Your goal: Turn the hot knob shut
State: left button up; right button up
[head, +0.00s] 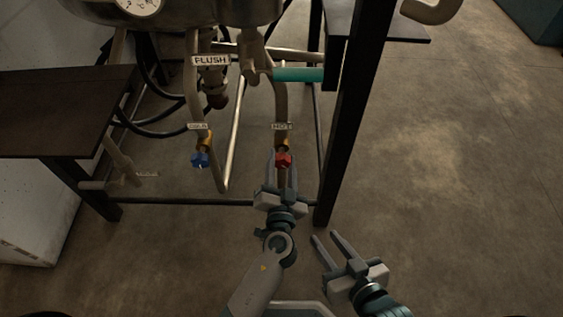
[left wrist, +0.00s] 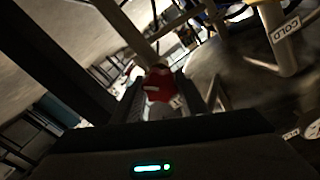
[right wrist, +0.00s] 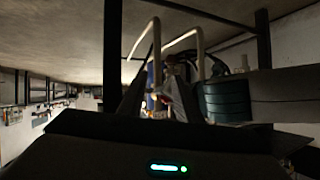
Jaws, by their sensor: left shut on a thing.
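The red hot knob (head: 283,159) sits on a brass fitting below a pipe with a small label reading HOT (head: 282,126). My left gripper (head: 283,168) is at the knob with its fingers on either side of it. In the left wrist view the red knob (left wrist: 159,84) is between the two fingers, and the gripper is shut on it. The knob's turn position cannot be told. My right gripper (head: 328,240) is open and empty, low and to the right of the left one, over the floor.
A blue knob (head: 200,160) hangs on the pipe to the left, under another label. A FLUSH sign (head: 211,61) is above. A dark upright post (head: 352,110) stands just right of the hot pipe. A dark table (head: 60,110) is at left. Floor at right is clear.

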pick_arm(q)
jog(key=shift+m, duration=1.2)
jog(key=m, duration=0.2)
jog(key=shift+m+b, duration=0.3)
jog(key=shift+b, duration=0.05)
jog(key=shift+m, duration=2)
pick_arm(e)
jog(key=shift+w+a+r+t+y, duration=0.15)
jog(key=shift+w+r+t, duration=0.1)
jog(key=shift+r+t, duration=0.15)
jog(key=shift+w+a+r+t+y, duration=0.15)
jog(key=shift+w+r+t, duration=0.15)
jog(key=shift+r, duration=0.2)
jog(key=shift+s+d+f, duration=0.1)
pick_arm(q)
jog(key=o, duration=1)
jog(key=shift+o, duration=0.2)
